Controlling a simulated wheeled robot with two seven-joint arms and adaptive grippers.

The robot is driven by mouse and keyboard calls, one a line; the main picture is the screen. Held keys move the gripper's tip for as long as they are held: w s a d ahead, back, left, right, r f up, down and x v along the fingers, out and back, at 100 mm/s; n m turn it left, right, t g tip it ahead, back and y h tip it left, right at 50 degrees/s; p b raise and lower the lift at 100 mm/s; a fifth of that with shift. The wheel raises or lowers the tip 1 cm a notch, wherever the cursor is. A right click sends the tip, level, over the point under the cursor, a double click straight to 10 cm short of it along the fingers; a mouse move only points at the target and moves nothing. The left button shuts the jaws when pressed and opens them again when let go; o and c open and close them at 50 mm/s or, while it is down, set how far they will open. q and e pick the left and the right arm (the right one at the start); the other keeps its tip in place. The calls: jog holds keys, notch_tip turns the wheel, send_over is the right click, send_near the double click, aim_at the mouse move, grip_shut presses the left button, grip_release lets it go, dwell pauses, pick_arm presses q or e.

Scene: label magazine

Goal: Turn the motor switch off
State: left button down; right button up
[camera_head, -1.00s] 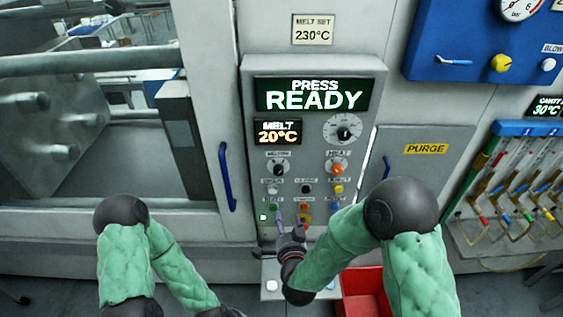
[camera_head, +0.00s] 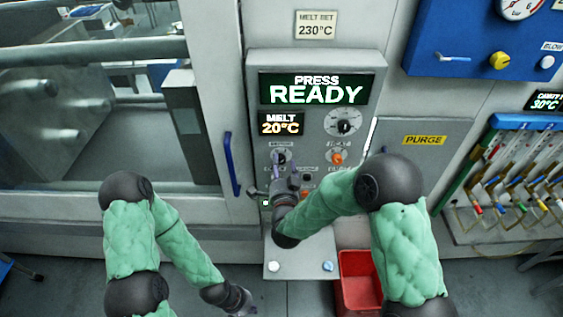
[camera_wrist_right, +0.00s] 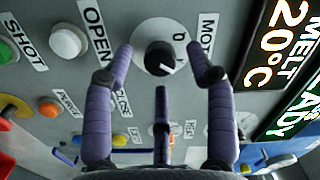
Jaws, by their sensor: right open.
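The motor switch is a black rotary knob with a white pointer line, beside a partly cut-off label starting "MOT" in the right wrist view (camera_wrist_right: 158,58). Its pointer slants to the lower right there. In the head view the knob (camera_head: 279,156) sits at the upper left of the control panel's lower controls. My right gripper (camera_head: 285,174) is right at it. In the right wrist view my right gripper (camera_wrist_right: 161,66) is open, with two purple fingers on either side of the knob and a third below. Contact cannot be told. My left gripper (camera_head: 243,302) hangs low, away from the panel.
The control panel (camera_head: 377,82) reads "PRESS READY" and melt 20°C. An orange knob (camera_head: 337,158) and a larger dial (camera_head: 343,122) are close by. In the wrist view, a white button (camera_wrist_right: 66,41) is left of the switch. A red bin (camera_head: 359,284) stands below.

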jog(key=shift+w, duration=0.7)
grip_shut()
